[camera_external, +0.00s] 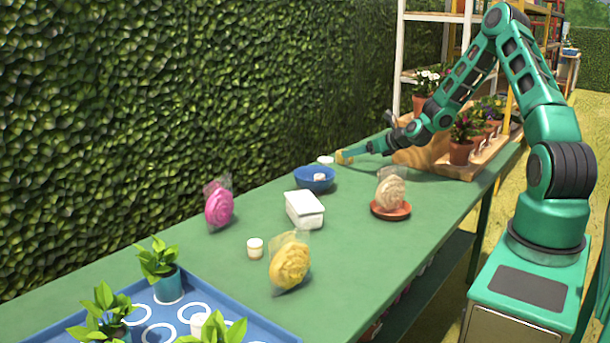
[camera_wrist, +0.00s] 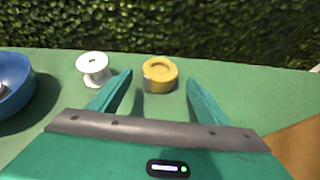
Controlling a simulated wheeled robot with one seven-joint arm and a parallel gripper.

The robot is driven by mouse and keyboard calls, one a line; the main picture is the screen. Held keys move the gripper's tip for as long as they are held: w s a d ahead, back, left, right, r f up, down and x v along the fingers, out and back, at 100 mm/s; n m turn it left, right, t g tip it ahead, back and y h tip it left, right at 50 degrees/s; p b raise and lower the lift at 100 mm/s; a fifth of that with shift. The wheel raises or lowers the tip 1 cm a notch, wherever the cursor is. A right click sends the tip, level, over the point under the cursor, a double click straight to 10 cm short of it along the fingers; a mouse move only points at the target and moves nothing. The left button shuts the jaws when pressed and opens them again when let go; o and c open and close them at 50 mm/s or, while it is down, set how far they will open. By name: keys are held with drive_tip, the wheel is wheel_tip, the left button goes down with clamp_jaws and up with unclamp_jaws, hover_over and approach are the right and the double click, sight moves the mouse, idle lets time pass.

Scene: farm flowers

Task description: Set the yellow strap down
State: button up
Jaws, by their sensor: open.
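The yellow strap (camera_wrist: 160,75) is a small coiled roll standing on the green table in the wrist view. It lies just beyond and between my open fingertips, apart from both fingers. My gripper (camera_wrist: 158,88) is open, with one finger to each side and nothing held. In the external view my gripper (camera_external: 358,153) is low over the far part of the table, and the yellow strap (camera_external: 343,157) shows at its tips.
A white spool (camera_wrist: 93,68) stands left of my left finger. A blue bowl (camera_wrist: 14,80) is farther left; it also shows in the external view (camera_external: 315,181). A wooden piece (camera_wrist: 298,145) is at the right. A white box (camera_external: 304,209) and bagged yellow item (camera_external: 290,265) stand nearer the external camera. A hedge borders the table.

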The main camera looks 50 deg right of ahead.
drive_tip(key=v, duration=0.4)
drive_tip(key=shift+s+r, duration=0.1)
drive_tip(key=shift+s, duration=0.15)
drive_tip(key=shift+s+a+r, duration=0.1)
drive_tip(key=shift+s+a, duration=0.05)
drive_tip(key=s+a+n+g, duration=0.1)
drive_tip(key=n, duration=0.2)
drive_tip(key=s+a+n+g, duration=0.1)
drive_tip(key=s+a+n, duration=0.1)
drive_tip(key=n, duration=0.1)
drive_tip(key=s+a+r+n+g+y, duration=0.1)
drive_tip(key=s+n, duration=0.1)
drive_tip(key=shift+s+a+r+n, duration=0.1)
drive_tip(key=shift+s+a+n, duration=0.15)
drive_tip(key=shift+n, duration=0.15)
drive_tip(key=s+a+r+n+g, duration=0.3)
drive_tip(key=s+n, duration=0.4)
drive_tip(key=s, duration=0.6)
drive_tip(key=s+a+r+n+g, duration=0.3)
drive_tip(key=s+r+n, duration=0.3)
drive_tip(key=s, duration=0.8)
drive_tip(key=s+a+r+n+g, duration=0.3)
drive_tip(key=s+r+n, duration=0.2)
drive_tip(key=s+n, duration=0.4)
drive_tip(key=s, duration=0.4)
drive_tip(key=shift+s+a+g+y, duration=0.2)
drive_tip(key=shift+g+y, duration=0.1)
drive_tip(key=shift+g, duration=0.1)
drive_tip(key=shift+w, duration=0.1)
